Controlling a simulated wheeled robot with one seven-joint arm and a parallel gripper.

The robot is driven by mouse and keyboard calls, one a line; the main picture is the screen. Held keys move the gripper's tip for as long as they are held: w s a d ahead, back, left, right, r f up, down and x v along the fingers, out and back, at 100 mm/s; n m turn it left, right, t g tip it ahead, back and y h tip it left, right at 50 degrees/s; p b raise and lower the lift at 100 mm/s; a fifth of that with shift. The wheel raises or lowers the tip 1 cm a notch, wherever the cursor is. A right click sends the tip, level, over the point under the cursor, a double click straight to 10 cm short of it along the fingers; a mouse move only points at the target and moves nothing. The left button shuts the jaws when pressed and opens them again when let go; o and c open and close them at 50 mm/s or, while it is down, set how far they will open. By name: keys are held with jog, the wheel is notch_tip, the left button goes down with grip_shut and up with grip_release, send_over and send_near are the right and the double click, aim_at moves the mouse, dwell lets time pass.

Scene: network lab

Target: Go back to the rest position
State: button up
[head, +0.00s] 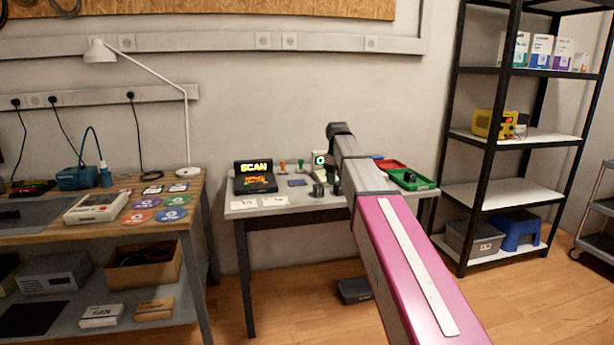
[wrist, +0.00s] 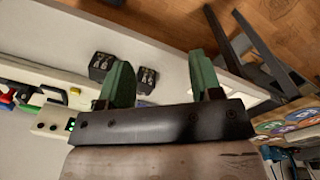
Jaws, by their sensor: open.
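My gripper (wrist: 160,68) shows in the wrist view with its two green fingers well apart and nothing held between them. It is over the white-topped table, near its edge. Two small dark blocks with white markings, one (wrist: 102,62) left of the left finger and one (wrist: 147,77) just right of it, sit close by; I cannot tell whether a finger touches them. In the head view my pink and grey arm reaches forward to the small table (head: 300,205), and the gripper itself is mostly hidden there.
A wooden bench (head: 150,225) with a lamp (head: 187,115) stands left, a black shelf (head: 481,150) right. Floor shows between.

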jog(key=s+d+f+m, duration=0.2)
jog(key=s+f+m, duration=0.1)
jog(key=s+f, duration=0.6)
jog(key=s+d+f+m, duration=0.3)
jog(key=s+f, duration=0.7)
jog(key=f, duration=0.3)
jog(key=s+d+f+m, duration=0.2)
jog(key=s+f+m, duration=0.1)
jog(key=s+f, duration=0.7)
jog(key=shift+s+d+f+m, duration=0.2)
jog(key=shift+d+f+m, duration=0.2)
jog(key=shift+f, duration=0.45)
